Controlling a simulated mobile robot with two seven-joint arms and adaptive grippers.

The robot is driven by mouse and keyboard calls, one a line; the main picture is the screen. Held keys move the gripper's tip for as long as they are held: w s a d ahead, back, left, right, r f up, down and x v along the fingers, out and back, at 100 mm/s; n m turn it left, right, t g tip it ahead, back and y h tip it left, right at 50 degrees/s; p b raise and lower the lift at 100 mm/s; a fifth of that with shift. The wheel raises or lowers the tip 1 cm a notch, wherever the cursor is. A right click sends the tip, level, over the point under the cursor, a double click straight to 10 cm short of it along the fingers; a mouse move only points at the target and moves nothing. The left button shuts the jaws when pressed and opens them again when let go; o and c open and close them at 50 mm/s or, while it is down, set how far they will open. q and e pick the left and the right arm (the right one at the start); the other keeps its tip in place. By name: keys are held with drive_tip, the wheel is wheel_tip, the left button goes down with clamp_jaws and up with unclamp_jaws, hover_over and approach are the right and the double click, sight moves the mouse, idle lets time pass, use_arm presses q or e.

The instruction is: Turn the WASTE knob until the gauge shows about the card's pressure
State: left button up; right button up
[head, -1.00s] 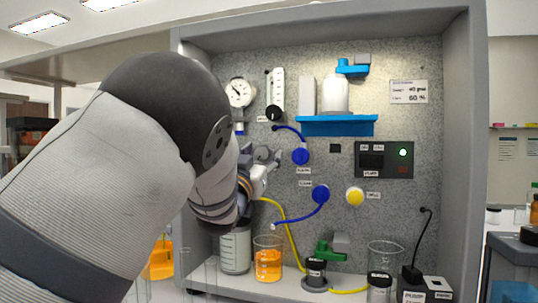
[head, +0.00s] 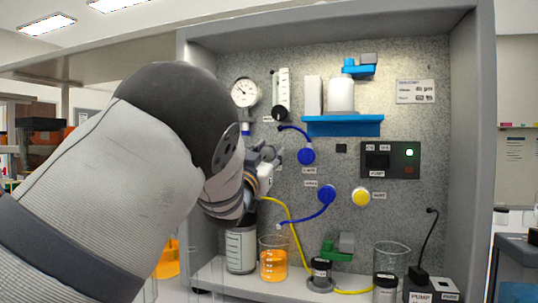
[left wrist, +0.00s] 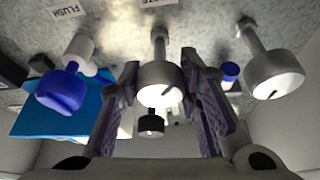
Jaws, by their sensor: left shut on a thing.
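The WASTE knob (left wrist: 161,84), a grey knob with a pale face and a dark mark, sits on its stem between the two fingers of my left gripper (left wrist: 166,108) in the left wrist view. The fingers are shut on it from both sides. Its label (left wrist: 159,2) is partly cut off. In the head view my left gripper (head: 270,160) is against the panel and hides the knob. The round white gauge (head: 244,92) is up and left of it; its needle points to the upper left, too small to read exactly. The card (head: 415,91) is at upper right, its text blurred.
A blue FLUSH knob (left wrist: 62,88) and another pale-faced knob (left wrist: 274,76) flank the held one. A blue shelf (head: 342,126) carries white containers. A green light (head: 409,153) is lit.

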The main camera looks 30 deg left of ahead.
use_arm(q)
drive_tip(key=m+h, duration=0.2)
drive_tip(key=m, duration=0.2)
drive_tip(key=m+h, duration=0.2)
drive_tip(key=m, duration=0.3)
drive_tip(key=shift+g+h, duration=0.3)
drive_tip(key=shift+g, duration=0.1)
drive_tip(key=m+g+h, duration=0.1)
drive_tip(key=m, duration=0.3)
drive_tip(key=m+g, duration=0.1)
drive_tip(key=m, duration=0.3)
drive_tip(key=shift+h, duration=0.4)
drive_tip(key=shift+m, duration=0.3)
drive_tip(key=o, duration=1.2)
drive_tip(key=s, duration=0.4)
drive_tip(key=s+a, duration=0.1)
drive_tip(key=s, duration=0.3)
drive_tip(key=s+f, duration=0.1)
drive_tip(key=s, duration=0.3)
drive_tip(key=shift+a, duration=0.4)
drive_tip(key=shift+w, duration=0.1)
